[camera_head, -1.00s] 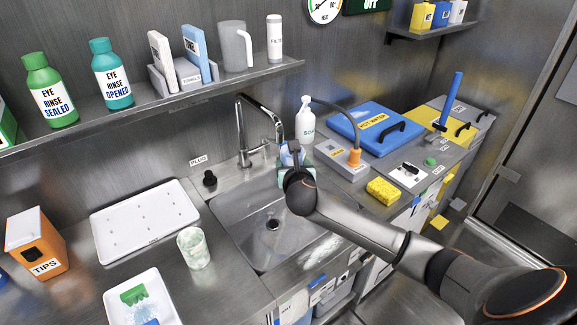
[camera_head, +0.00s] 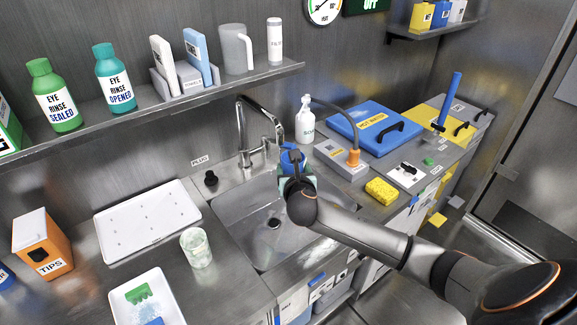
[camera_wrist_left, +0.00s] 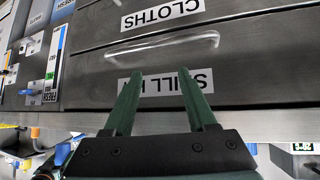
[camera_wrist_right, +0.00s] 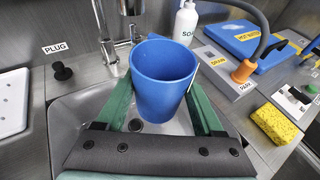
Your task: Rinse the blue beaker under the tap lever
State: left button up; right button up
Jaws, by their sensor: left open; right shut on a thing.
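The blue beaker (camera_head: 291,160) is held over the sink (camera_head: 262,222), under or just beside the tap's spout (camera_head: 279,132). My right gripper (camera_head: 296,177) is shut on it. In the right wrist view the beaker (camera_wrist_right: 162,85) sits between the green fingers, its open mouth towards the camera; it looks empty. The tap (camera_head: 241,135) stands behind the sink, with its small lever fittings at the base. No water stream is clearly visible. My left gripper (camera_wrist_left: 160,90) is open and empty, facing drawer fronts in the left wrist view; the head view does not show it.
A soap bottle (camera_head: 305,122) stands right of the tap. A yellow sponge (camera_head: 381,191) and a grey drain box (camera_head: 342,160) with a hose lie to the right. A plug (camera_head: 210,180), white tray (camera_head: 148,218) and cloudy beaker (camera_head: 196,247) are at left.

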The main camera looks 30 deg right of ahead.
jog(key=s+d+p, duration=0.1)
jog(key=s+p, duration=0.2)
jog(key=s, duration=0.3)
jog(key=shift+s+d+p, duration=0.2)
jog(key=shift+p, duration=0.15)
dwell(1.2)
jog(key=s+d+r, duration=0.1)
jog(key=s+r, duration=0.3)
jog(key=s, duration=0.1)
jog(key=shift+p, duration=0.3)
dwell(0.5)
